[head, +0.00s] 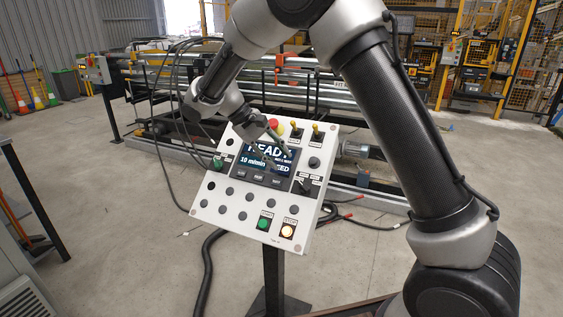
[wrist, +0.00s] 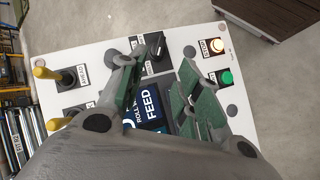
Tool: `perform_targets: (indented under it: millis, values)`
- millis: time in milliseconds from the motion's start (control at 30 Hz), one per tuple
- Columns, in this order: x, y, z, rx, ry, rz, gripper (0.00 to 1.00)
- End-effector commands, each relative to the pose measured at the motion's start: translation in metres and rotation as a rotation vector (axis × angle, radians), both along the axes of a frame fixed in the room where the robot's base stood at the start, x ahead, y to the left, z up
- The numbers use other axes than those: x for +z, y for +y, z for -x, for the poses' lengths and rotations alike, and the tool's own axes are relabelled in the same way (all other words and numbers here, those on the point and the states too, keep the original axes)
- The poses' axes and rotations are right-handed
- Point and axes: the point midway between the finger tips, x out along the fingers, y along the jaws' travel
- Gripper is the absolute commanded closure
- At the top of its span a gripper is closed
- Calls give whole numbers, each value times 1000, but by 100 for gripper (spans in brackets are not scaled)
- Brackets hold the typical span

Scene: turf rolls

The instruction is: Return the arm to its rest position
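My arm reaches over a white control panel (head: 237,213) on a post. My gripper (head: 283,147) is in front of the panel's upper part, near the screen (head: 252,158), which shows READY and 10 m/min. In the wrist view my gripper (wrist: 160,66) has its two green-padded fingers spread, with a gap between them and nothing held. The panel (wrist: 190,28) and part of its screen (wrist: 151,103) show behind and between the fingers. The fingers hide part of the panel, and I cannot tell whether they touch it.
The panel has yellow-tipped levers (head: 317,129), a green button (head: 264,224) and a lit orange button (head: 288,231). A roller machine (head: 150,75) stands behind it. Black cables (head: 160,130) hang at its left. Concrete floor (head: 110,215) is open at left.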

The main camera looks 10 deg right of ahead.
Motion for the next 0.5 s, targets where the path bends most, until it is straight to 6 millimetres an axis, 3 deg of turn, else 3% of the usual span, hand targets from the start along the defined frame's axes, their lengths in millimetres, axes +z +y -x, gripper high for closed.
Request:
perform_targets:
  millis: [367,467,500]
  values:
    - [-5,4,-2,64,34,-34,66]
    - [-31,3,18,135,129,-90,66]
    - [-34,-1,34,168,165,-131,66]
